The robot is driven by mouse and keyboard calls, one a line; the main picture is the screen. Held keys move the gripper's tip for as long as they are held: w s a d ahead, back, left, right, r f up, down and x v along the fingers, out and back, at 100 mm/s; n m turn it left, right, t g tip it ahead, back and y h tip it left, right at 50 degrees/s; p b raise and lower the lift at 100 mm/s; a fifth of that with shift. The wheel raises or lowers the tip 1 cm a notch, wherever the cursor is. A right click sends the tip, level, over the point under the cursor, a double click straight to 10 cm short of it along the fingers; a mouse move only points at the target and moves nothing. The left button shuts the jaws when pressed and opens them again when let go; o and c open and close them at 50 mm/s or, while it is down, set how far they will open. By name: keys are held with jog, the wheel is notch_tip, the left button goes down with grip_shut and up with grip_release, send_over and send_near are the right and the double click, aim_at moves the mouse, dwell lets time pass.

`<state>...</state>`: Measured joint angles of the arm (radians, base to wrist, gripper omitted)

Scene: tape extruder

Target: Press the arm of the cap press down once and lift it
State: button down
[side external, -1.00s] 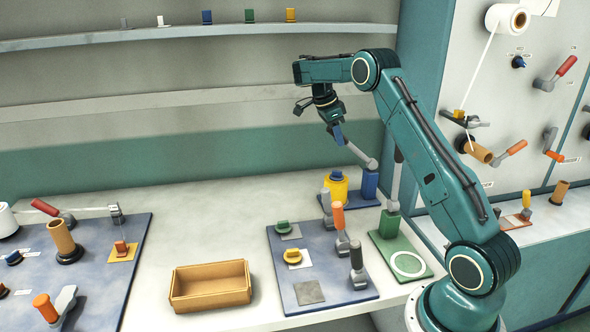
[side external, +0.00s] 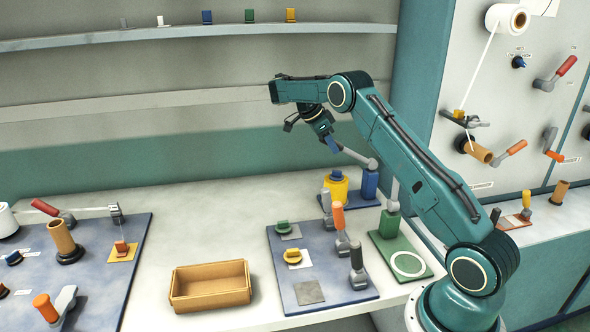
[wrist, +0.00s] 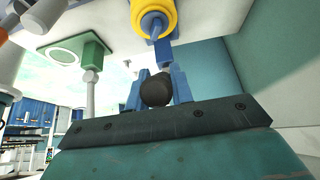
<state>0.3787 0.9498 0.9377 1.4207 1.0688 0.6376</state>
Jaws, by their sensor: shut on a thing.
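The cap press has a blue post (side external: 369,184) on a blue base. Its grey arm (side external: 357,157) runs up and left from the pivot at the post top, raised above the yellow cylinder (side external: 336,190) with a blue cap on it. My gripper (side external: 333,144) is at the arm's upper free end. In the wrist view my gripper's blue fingers (wrist: 156,92) are on both sides of the arm's dark round knob (wrist: 154,93), shut on it. The yellow cylinder (wrist: 153,17) also shows there, at the top. The knob is hidden by my gripper in the side view.
A green-based press (side external: 391,226) with an upright lever stands right of the blue one. In front is a blue board (side external: 320,281) with several levers and caps. A tan tray (side external: 211,287) sits left of it. The back of the counter at left is clear.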

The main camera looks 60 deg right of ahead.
jog(key=c, duration=1.2)
grip_release()
jog(key=shift+s+d+r, duration=0.1)
jog(key=shift+r, duration=0.1)
